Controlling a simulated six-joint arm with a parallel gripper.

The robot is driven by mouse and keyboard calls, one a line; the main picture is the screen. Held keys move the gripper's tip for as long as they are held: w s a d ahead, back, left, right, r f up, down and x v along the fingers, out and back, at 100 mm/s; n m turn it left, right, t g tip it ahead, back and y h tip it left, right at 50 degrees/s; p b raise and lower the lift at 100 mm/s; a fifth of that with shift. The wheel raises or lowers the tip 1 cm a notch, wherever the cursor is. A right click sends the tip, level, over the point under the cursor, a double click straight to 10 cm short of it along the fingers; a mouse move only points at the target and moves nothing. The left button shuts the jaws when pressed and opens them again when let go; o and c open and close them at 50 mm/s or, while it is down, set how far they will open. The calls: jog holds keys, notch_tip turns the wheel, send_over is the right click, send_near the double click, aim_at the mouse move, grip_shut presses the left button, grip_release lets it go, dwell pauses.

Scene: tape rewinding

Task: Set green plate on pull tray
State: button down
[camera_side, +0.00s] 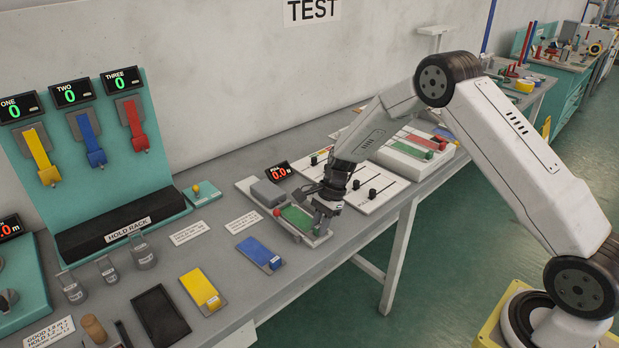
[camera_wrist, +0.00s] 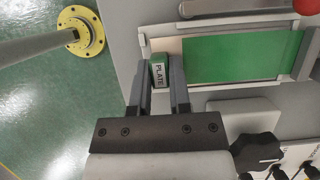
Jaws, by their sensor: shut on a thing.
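The green plate (camera_side: 297,217) lies flat within the pale raised frame of the pull tray (camera_side: 322,241), seen from the side. In the wrist view the plate (camera_wrist: 240,56) fills most of the tray frame (camera_wrist: 220,28), with a pale strip bare at its left end. My gripper (camera_side: 325,208) is over the plate's near right end. In the wrist view my gripper (camera_wrist: 158,82) is shut on the green block marked PLATE (camera_wrist: 158,70), which looks like the plate's handle. I cannot tell whether the plate rests fully on the tray floor.
A red knob (camera_side: 277,212) and a grey block (camera_side: 268,193) are at the tray's left. A blue plate (camera_side: 259,252) and a yellow plate (camera_side: 203,289) lie nearer. A slider panel (camera_side: 372,186) stands close behind my gripper. The bench's front edge is close.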

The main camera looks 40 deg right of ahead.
jog(key=shift+f, duration=0.1)
jog(key=c, duration=0.6)
grip_release()
jog(key=v, duration=1.2)
jog(key=shift+s, duration=0.1)
jog(key=s+a+n+t+h, duration=0.1)
jog(key=s+a+n, duration=0.1)
jog(key=s+n, duration=0.4)
jog(key=s+a+r+n+h, duration=0.1)
jog(key=s+a+n+h, duration=0.1)
jog(key=s+n, duration=0.4)
jog(key=s+a+n+t+h, duration=0.1)
jog(key=s+a+n, duration=0.1)
jog(key=s+n, duration=0.4)
jog(key=shift+s+r+t, duration=0.15)
jog(key=shift+s+r, duration=0.05)
jog(key=shift+s, duration=0.7)
jog(key=shift+s+r+t, duration=0.15)
jog(key=shift+s+r, duration=0.05)
jog(key=shift+s, duration=0.65)
